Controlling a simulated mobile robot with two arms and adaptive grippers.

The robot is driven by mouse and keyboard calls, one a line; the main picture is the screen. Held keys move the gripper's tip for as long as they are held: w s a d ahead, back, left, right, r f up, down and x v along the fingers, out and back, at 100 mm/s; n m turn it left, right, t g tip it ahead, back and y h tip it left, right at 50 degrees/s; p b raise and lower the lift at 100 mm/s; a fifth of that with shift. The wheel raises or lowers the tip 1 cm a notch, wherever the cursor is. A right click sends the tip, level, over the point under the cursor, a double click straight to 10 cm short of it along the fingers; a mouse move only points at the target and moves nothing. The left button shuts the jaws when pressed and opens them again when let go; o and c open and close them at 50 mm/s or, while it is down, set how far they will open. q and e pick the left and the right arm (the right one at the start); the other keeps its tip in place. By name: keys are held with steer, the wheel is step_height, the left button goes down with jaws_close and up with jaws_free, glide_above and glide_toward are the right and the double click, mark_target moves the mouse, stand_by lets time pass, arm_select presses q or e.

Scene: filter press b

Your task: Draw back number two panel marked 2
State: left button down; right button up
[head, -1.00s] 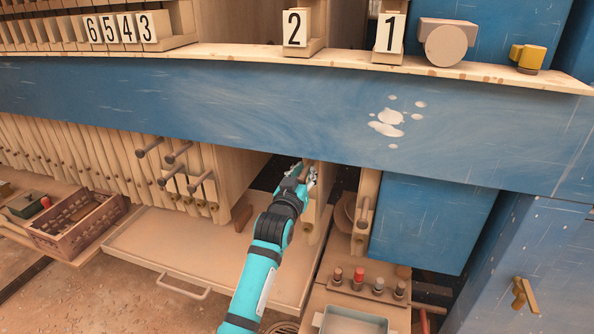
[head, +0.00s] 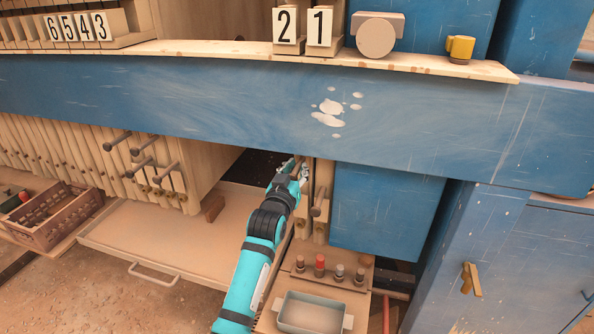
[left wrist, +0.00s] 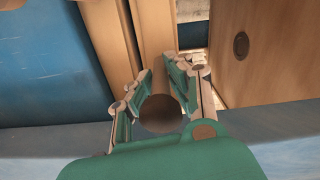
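The number 2 panel's white marker (head: 286,26) stands on the upper ledge right beside the number 1 marker (head: 320,27). Below the blue beam, the wooden panel under marker 2 is largely hidden by my arm. My left gripper (head: 301,171) is at this panel, just left of panel 1's handle (head: 318,198). In the left wrist view, my gripper's two fingers (left wrist: 165,90) close around a round dark knob (left wrist: 160,115) on the panel (left wrist: 153,30), with a finger on each side. My right gripper is not in view.
Panels with markers 6, 5, 4 and 3 (head: 101,27) stand at left, with several handles sticking out. A gap separates them from panel 2. A blue beam (head: 200,95) crosses above my arm. A drip tray (head: 140,235) and small grey tray (head: 308,313) lie below.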

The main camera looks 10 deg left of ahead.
arm_select(q)
steer(key=c, duration=1.2)
jaws_free()
steer(key=shift+d+f, duration=0.1)
steer(key=shift+d, duration=0.1)
steer(key=shift+c, duration=0.2)
steer(key=shift+a, duration=0.25)
steer(key=s, duration=1.2)
steer(key=shift+a, duration=0.25)
